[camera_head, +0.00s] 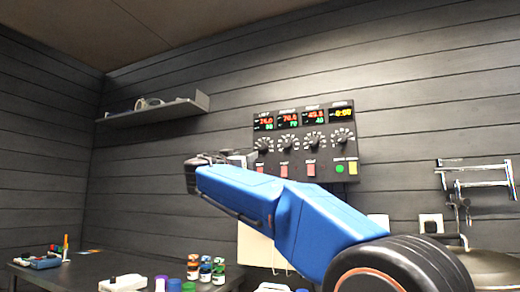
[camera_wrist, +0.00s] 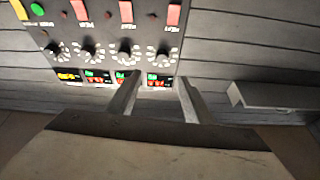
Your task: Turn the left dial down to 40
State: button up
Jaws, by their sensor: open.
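The control panel (camera_head: 305,150) is a black box on the far wall with a row of several dials under small displays. The left dial (camera_head: 263,143) is a black knob in a ring of white marks, under a display with red and green digits (camera_head: 264,123) too small to read surely. The wrist view shows the panel upside down, with this dial (camera_wrist: 163,55) rightmost. My gripper (camera_wrist: 159,80) is open and empty; its two fingers frame the left display, apart from the dial. In the head view, my blue arm partly hides the gripper (camera_head: 238,158).
Red switches (camera_head: 284,170), a green button (camera_head: 340,168) and a yellow switch sit below the dials. A shelf (camera_head: 160,112) juts from the wall left of the panel. Jars (camera_head: 206,268) stand on the dark table below. A metal rack and vessel are at right.

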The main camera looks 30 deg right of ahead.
send_near(262, 147)
jog(key=shift+m, duration=0.3)
jog(key=x, duration=0.8)
jog(key=shift+a, duration=0.1)
jog(key=shift+c, duration=0.4)
jog(key=c, duration=1)
